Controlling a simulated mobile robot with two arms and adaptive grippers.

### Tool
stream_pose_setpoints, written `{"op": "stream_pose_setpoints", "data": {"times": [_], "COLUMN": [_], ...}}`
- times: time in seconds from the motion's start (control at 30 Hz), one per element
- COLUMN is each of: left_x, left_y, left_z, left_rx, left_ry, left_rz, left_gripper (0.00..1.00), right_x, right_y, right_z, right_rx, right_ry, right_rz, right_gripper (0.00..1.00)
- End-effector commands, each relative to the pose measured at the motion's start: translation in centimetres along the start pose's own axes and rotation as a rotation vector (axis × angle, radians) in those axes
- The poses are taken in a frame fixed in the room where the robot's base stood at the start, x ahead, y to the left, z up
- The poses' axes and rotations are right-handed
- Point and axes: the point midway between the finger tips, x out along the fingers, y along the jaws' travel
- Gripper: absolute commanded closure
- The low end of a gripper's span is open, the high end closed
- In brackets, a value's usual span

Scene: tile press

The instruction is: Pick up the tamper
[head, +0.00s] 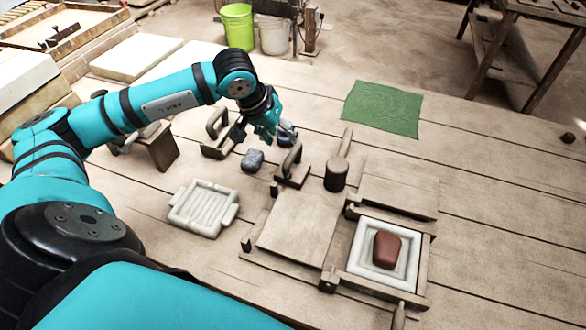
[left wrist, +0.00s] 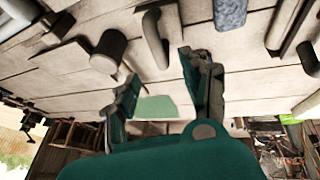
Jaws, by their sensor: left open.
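My left gripper (head: 280,132) is open and empty, behind and a little left of the tamper in the head view. In the left wrist view the gripper's fingers (left wrist: 165,72) are spread apart with nothing between them. I cannot tell the exact gap to the handle. My right gripper is not in view.
A dark mallet (head: 336,176) lies right of the tamper. A grey stone (head: 252,160) and another handled wooden tool (head: 217,148) are left. The wooden press (head: 297,226) holds a white mould (head: 365,271) with brown clay (head: 387,250). A white frame (head: 203,208) and green cloth (head: 383,108) lie apart.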

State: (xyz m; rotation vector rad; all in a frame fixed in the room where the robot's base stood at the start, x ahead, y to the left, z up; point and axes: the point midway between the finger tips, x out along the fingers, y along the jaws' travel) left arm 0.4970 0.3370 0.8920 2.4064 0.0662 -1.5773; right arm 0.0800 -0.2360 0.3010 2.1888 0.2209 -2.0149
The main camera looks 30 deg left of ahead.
Motion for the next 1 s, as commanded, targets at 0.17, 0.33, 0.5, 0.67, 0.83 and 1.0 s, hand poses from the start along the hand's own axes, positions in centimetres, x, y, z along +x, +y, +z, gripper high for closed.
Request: {"op": "stream_pose_setpoints", "data": {"times": [0.17, 0.33, 0.5, 0.67, 0.83, 1.0], "left_x": [3.1, 4.3, 6.1, 8.5, 9.5, 9.5], "left_y": [0.1, 0.1, 0.2, 0.2, 0.2, 0.2], "left_z": [0.0, 0.1, 0.5, 0.5, 0.5, 0.5], "left_rx": [-0.002, -0.001, -0.003, -0.002, -0.001, -0.001], "left_ry": [-0.002, -0.001, -0.006, -0.003, 0.0, 0.0], "left_rz": [0.002, 0.002, 0.003, 0.004, 0.002, 0.002], "left_gripper": [0.53, 0.53, 0.53, 0.53, 0.53, 0.53], "right_x": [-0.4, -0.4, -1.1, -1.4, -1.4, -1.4], "right_y": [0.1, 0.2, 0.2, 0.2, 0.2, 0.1], "right_z": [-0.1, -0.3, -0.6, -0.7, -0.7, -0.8], "right_rx": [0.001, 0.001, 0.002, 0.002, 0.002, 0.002], "right_ry": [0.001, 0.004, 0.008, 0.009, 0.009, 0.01], "right_rz": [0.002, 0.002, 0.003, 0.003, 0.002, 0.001], "right_gripper": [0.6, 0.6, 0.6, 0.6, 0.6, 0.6]}}
